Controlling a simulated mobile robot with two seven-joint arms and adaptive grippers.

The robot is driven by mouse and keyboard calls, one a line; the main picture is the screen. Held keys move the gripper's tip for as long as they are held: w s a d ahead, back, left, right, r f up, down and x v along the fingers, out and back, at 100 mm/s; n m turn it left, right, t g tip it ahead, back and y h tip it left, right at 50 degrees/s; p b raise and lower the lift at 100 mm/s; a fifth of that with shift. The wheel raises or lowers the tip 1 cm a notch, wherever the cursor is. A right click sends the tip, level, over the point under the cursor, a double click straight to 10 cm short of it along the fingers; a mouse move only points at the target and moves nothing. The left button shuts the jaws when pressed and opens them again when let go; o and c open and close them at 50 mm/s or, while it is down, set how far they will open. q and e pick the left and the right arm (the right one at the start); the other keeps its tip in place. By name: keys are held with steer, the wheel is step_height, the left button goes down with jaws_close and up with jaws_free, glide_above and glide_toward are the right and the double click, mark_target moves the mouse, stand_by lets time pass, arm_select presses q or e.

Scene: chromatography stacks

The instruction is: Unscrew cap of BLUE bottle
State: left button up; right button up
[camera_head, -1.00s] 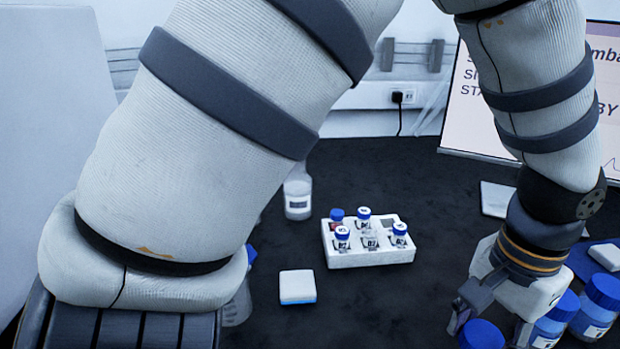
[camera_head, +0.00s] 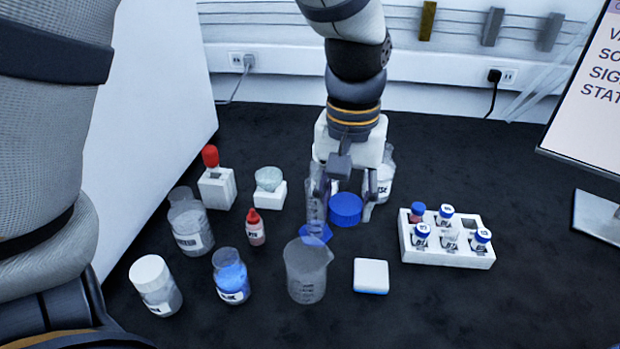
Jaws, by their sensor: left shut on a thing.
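The blue bottle (camera_head: 231,281) stands upright at the front left of the bench with a white label. Its top looks open, with no cap on it. My left gripper (camera_head: 345,196), at the end of the arm coming down from the top, is shut on a blue cap (camera_head: 345,211). The cap is held between the fingers, right of and farther back than the bottle, with no bottle visible under it. One finger overlaps a clear measuring cylinder with a blue base (camera_head: 315,235); I cannot tell if they touch. My right gripper is not in view.
A glass beaker (camera_head: 306,276) stands right of the blue bottle, a white-capped bottle (camera_head: 155,285) left of it. A small red-tipped bottle (camera_head: 255,229) is behind. A white vial rack (camera_head: 446,252) stands right. A white block (camera_head: 371,276) lies in front, with bare dark bench beyond.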

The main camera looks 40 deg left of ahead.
arm_select(q)
steer(key=w+a+f+b, duration=0.1)
steer(key=w+f, duration=0.2)
steer(key=w, duration=0.1)
steer(key=w+a+f+b, duration=0.1)
steer(key=w+f, duration=0.2)
steer(key=w, duration=0.1)
steer(key=w+a+f+b, duration=0.1)
steer(key=w+f, duration=0.3)
steer(key=shift+w+a+f+b, duration=0.1)
steer(key=shift+w+a+b, duration=0.15)
steer(key=shift+w+b, duration=0.1)
steer(key=shift+w+a+f, duration=0.1)
steer(key=shift+w+f, duration=0.05)
steer(key=shift+f, duration=0.7)
steer(key=shift+w+f, duration=0.15)
steer(key=shift+f, duration=0.7)
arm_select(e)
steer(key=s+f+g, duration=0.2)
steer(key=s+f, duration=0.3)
arm_select(q)
steer(key=shift+f, duration=0.2)
steer(key=o, duration=1.3)
step_height(320, 180, up, 12)
steer(key=shift+r+p, duration=0.2)
steer(key=shift+p, duration=0.15)
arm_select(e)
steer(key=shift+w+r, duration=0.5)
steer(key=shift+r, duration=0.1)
